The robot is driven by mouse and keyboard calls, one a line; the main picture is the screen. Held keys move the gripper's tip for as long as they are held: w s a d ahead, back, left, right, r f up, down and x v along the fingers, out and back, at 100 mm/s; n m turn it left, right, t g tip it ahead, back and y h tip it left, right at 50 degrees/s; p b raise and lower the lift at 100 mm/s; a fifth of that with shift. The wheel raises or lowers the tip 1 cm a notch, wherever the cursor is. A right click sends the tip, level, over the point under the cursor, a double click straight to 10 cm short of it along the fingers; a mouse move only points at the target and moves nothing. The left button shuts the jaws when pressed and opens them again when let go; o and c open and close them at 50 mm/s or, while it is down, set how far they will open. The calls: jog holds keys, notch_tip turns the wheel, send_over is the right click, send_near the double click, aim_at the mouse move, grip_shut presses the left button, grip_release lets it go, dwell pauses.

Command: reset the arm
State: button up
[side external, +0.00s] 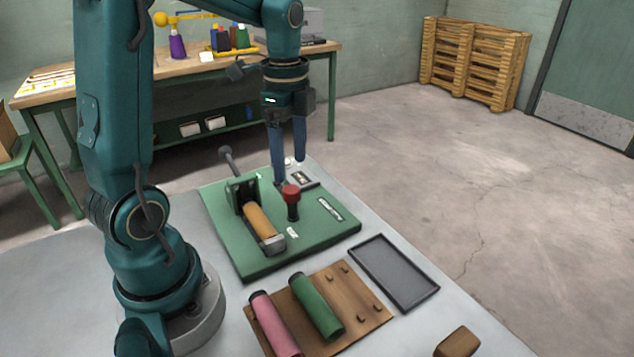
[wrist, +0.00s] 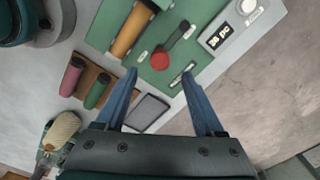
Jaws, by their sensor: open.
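My gripper (side external: 288,170) hangs pointing down over the back of the green machine board (side external: 240,256), with its two blue fingers apart. In the wrist view the fingers of my gripper (wrist: 160,76) are spread with nothing between them. The board carries an orange roll (side external: 262,225) in a frame with a lever (side external: 228,158), and a red-topped knob (side external: 291,192). The red knob (wrist: 160,61) also shows in the wrist view, beyond the fingertips. A small display unit (wrist: 222,40) reads what looks like "38 pc"; the digits are not sharp.
A pink roll (side external: 274,324) and a green roll (side external: 317,306) lie on a brown pegged board (side external: 374,317). An empty dark tray (side external: 394,272) lies to its right, and a brown block (side external: 457,342) near the front edge. A workbench (side external: 180,70) and pallets (side external: 473,62) stand behind.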

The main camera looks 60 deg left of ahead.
jog(key=shift+w+d+r, duration=0.1)
jog(key=shift+d+r, duration=0.15)
jog(key=s+d+r+n+t, duration=0.2)
jog(key=s+d+n+t, duration=0.3)
jog(key=s+d+n, duration=0.3)
jog(key=d+n, duration=0.3)
jog(key=shift+s+r+t, duration=0.2)
jog(key=shift+s+t, duration=0.05)
jog(key=shift+t, duration=0.05)
